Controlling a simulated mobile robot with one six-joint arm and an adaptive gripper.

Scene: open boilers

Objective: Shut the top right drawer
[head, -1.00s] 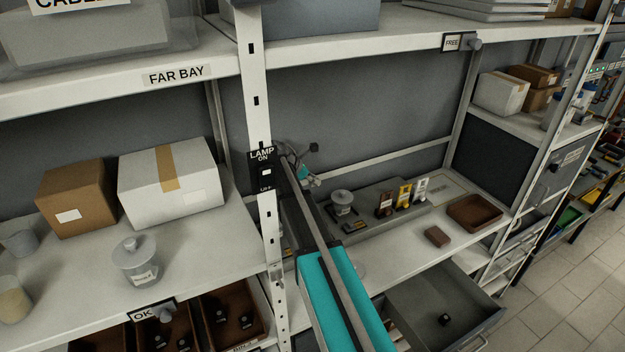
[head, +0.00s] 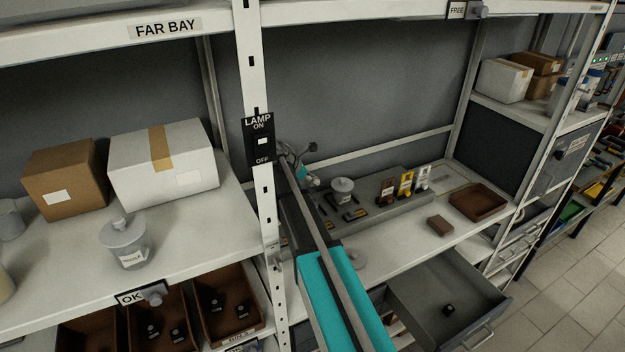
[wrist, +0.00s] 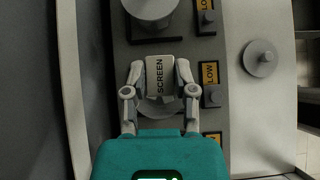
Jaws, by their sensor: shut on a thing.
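An open grey drawer (head: 415,291) juts out under the right end of the bench in the head view. It has a bar handle (head: 478,340) on its front, and a small dark knobbed piece (head: 448,309) lies inside. My gripper (wrist: 160,74) is over the bench, away from the drawer. In the wrist view its two fingers are shut on a grey block marked SCREEN (wrist: 160,84). In the head view my arm hides part of the bench and the gripper is small and unclear.
A white upright post (head: 254,80) with a lamp switch (head: 261,141) stands left of my arm. On the bench are a lidded pot (head: 342,190), a brown block (head: 440,226) and a brown tray (head: 478,204). A knobbed disc (wrist: 261,62) lies right of my gripper. Tiled floor (head: 560,290) is clear.

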